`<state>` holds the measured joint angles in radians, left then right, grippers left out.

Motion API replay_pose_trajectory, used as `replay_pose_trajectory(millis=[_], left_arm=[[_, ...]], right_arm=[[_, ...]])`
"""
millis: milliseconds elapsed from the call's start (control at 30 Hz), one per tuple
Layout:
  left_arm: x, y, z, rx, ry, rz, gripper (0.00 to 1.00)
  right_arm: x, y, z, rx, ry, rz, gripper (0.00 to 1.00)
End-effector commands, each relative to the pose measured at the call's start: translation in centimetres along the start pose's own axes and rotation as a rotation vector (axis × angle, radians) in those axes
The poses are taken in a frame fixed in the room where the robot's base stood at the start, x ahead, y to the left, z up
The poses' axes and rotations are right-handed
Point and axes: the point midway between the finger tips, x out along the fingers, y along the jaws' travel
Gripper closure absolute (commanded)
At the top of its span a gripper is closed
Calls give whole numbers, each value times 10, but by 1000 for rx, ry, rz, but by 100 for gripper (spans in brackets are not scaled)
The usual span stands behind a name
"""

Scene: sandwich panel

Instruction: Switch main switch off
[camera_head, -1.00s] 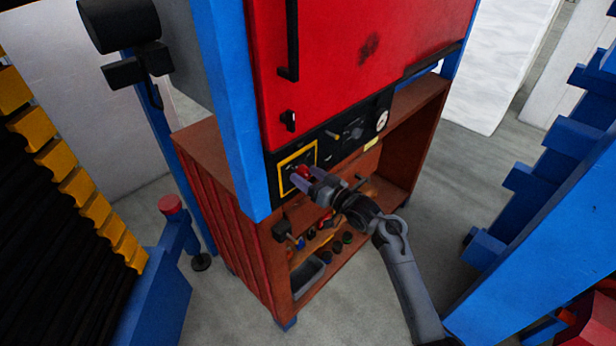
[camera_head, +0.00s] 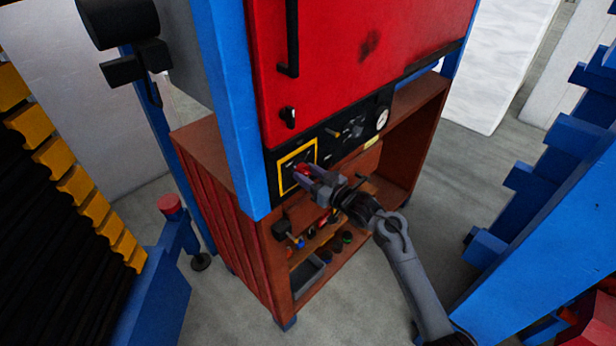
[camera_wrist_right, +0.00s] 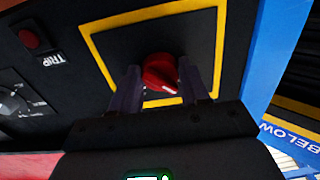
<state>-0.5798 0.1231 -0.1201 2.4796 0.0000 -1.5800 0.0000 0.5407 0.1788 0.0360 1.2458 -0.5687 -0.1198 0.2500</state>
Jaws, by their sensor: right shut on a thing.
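The main switch is a red rotary knob (camera_wrist_right: 160,73) inside a yellow square frame (camera_wrist_right: 92,48) on a black panel. In the right wrist view it sits between the two fingers of my right gripper (camera_wrist_right: 158,84), with a white mark on its lower right face. In the head view the red knob (camera_head: 303,170) shows at the fingertips of my right gripper (camera_head: 306,176), which is shut on it and partly hides it. My left gripper is not in view.
A red trip button (camera_wrist_right: 29,37) and a dial (camera_wrist_right: 14,98) are beside the frame. A blue post (camera_head: 233,110) stands close on the left. Below is a brown shelf with a grey tray (camera_head: 308,273).

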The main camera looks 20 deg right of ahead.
Motion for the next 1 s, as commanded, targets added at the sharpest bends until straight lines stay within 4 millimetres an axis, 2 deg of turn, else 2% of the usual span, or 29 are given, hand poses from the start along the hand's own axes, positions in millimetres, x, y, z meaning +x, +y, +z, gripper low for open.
replay_pose_trajectory(millis=[300, 333, 500, 800, 1000], left_arm=[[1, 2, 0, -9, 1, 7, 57], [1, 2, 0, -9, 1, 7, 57], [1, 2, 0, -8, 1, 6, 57], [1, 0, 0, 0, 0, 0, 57], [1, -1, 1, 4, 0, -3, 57]], right_arm=[[0, 0, 0, -32, 0, 0, 85], [0, 0, 0, -32, 0, 0, 52], [0, 0, 0, -31, 0, 0, 29], [-1, 0, 0, -30, 0, 0, 29], [-17, 0, 1, -30, -1, 1, 29]])
